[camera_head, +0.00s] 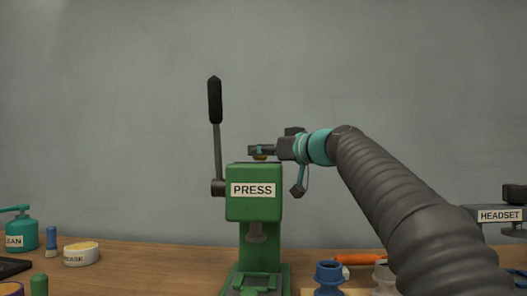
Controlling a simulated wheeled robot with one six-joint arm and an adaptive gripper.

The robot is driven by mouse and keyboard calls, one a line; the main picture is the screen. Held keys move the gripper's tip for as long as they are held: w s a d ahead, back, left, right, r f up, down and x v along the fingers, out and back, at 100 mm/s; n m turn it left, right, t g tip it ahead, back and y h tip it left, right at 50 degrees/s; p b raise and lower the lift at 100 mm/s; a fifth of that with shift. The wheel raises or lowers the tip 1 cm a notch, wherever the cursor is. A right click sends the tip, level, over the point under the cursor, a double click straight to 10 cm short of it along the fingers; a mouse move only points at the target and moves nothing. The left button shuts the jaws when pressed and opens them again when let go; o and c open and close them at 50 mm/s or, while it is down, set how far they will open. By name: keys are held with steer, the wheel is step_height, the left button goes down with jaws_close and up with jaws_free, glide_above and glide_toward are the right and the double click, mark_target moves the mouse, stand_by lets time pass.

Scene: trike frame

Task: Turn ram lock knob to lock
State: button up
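The green press (254,209) stands upright on the wooden bench, with a white "PRESS" label on its head. Its long lever (215,101) with a black grip points up at the left side. A small brass-coloured knob (260,157) shows on top of the press head, partly hidden by my gripper. My gripper (260,150) reaches in from the right, level, right at the knob. Its fingers overlap the knob in this view, and I cannot tell whether they are closed on it. The knob's markings and turned position cannot be made out.
A teal can (21,233), a blue-handled brush (51,241) and a grease tin (82,253) stand at the left. Blue cup-like parts (329,277) and an orange tool (358,259) lie right of the press. A "HEADSET" fixture (499,215) stands far right.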

steer(key=c, duration=0.5)
steer(key=shift+w+d+n+g+y, duration=0.1)
steer(key=shift+w+n+g+y, duration=0.05)
steer(key=shift+n+g+y, duration=0.35)
steer(key=shift+w+r+n+g+y+p, duration=0.15)
steer(key=shift+n+g+y+p, duration=0.4)
steer(key=shift+g, duration=0.45)
steer(key=shift+r+n+g+y+p, duration=0.1)
steer(key=shift+n+g+y+p, duration=0.5)
steer(key=shift+n+g, duration=0.3)
steer(key=shift+n+g+y, duration=0.25)
steer(key=shift+n+g, duration=0.1)
steer(key=shift+g, duration=0.25)
steer(key=shift+f, duration=0.2)
steer(key=o, duration=1.2)
steer(key=shift+c, duration=0.2)
steer(key=v, duration=1.2)
